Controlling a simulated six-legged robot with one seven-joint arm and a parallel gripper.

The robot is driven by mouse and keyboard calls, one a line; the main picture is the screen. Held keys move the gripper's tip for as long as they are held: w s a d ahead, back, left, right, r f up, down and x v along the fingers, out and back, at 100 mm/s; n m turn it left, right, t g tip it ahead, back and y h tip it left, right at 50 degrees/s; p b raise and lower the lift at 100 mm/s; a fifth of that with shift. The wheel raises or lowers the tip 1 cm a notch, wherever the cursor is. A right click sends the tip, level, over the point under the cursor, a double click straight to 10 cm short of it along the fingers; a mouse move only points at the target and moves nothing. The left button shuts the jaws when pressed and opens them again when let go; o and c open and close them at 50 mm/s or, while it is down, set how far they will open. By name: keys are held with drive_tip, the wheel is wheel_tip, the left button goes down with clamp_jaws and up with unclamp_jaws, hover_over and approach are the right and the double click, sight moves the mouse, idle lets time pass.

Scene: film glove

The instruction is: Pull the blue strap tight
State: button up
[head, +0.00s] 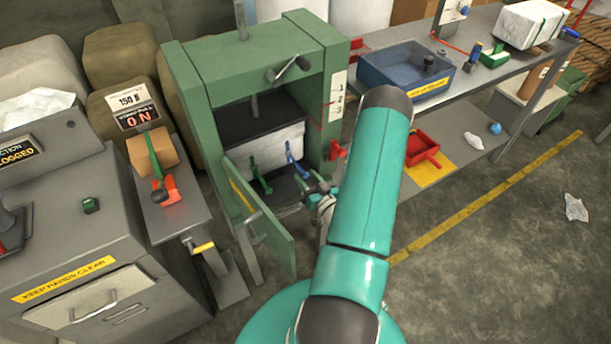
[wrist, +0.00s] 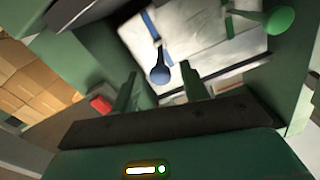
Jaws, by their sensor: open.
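The blue strap (head: 298,164) hangs down the front of a white bale (head: 272,146) inside the green press (head: 184,100). Its rounded blue end (wrist: 160,73) shows in the wrist view, pointing toward me. My gripper (head: 318,190) is in front of the press opening, close to the strap's lower end. In the wrist view my gripper (wrist: 160,82) is open, with the blue end between the fingertips in the picture. I cannot tell whether the end is at fingertip depth. Nothing is visibly held. A green strap (head: 258,178) hangs left of the blue one in the head view.
The press door (head: 262,222) stands open at the left of my gripper. A red part (head: 338,150) sticks out at the press's right post. A bench with a blue tray (head: 408,68) is at the right. Clear floor (head: 480,260) lies at lower right.

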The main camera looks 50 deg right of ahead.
drive_tip(key=v, duration=1.2)
drive_tip(key=shift+w, duration=0.1)
